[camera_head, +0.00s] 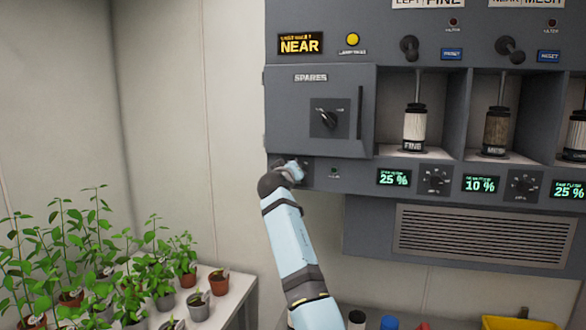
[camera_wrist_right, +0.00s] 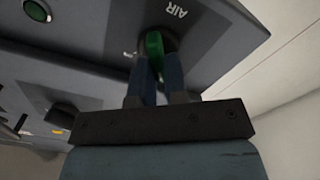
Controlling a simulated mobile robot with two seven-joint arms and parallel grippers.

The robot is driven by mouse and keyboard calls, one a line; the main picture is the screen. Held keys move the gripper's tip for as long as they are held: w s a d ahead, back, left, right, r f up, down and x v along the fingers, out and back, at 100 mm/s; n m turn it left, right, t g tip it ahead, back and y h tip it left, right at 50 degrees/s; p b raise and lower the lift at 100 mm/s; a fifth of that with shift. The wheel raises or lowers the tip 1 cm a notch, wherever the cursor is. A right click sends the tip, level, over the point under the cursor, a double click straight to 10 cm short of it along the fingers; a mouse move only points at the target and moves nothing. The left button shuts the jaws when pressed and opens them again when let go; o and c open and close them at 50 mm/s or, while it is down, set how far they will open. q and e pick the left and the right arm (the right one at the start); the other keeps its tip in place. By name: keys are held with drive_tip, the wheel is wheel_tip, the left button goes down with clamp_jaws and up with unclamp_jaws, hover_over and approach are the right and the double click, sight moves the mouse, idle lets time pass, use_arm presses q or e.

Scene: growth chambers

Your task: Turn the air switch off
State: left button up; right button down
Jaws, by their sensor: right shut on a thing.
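The air switch (camera_wrist_right: 154,44) shows in the right wrist view as a green knob on a grey panel, beside the label AIR. My right gripper (camera_wrist_right: 155,62) has its two dark fingers on either side of the switch and is shut on it. In the head view my right gripper (camera_head: 291,170) is at the lower left corner of the grey cabinet and hides the switch. My left gripper is in neither view.
The cabinet has a SPARES door (camera_head: 318,90) just above my gripper and a small green light (camera_head: 333,172) to its right. Dials and displays continue rightwards. Potted plants (camera_head: 198,304) stand on a white table at lower left. A yellow container (camera_head: 515,323) is at bottom right.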

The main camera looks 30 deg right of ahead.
drive_tip(key=shift+n+p, duration=0.3)
drive_tip(key=shift+n, duration=0.6)
drive_tip(key=c, duration=1.1)
unclamp_jaws()
drive_tip(key=shift+c, duration=0.2)
drive_tip(key=shift+a+f, duration=0.1)
drive_tip(key=b+v, duration=0.4)
drive_tip(key=v, duration=0.9)
drive_tip(key=shift+s+a, duration=0.2)
drive_tip(key=shift+s, duration=0.05)
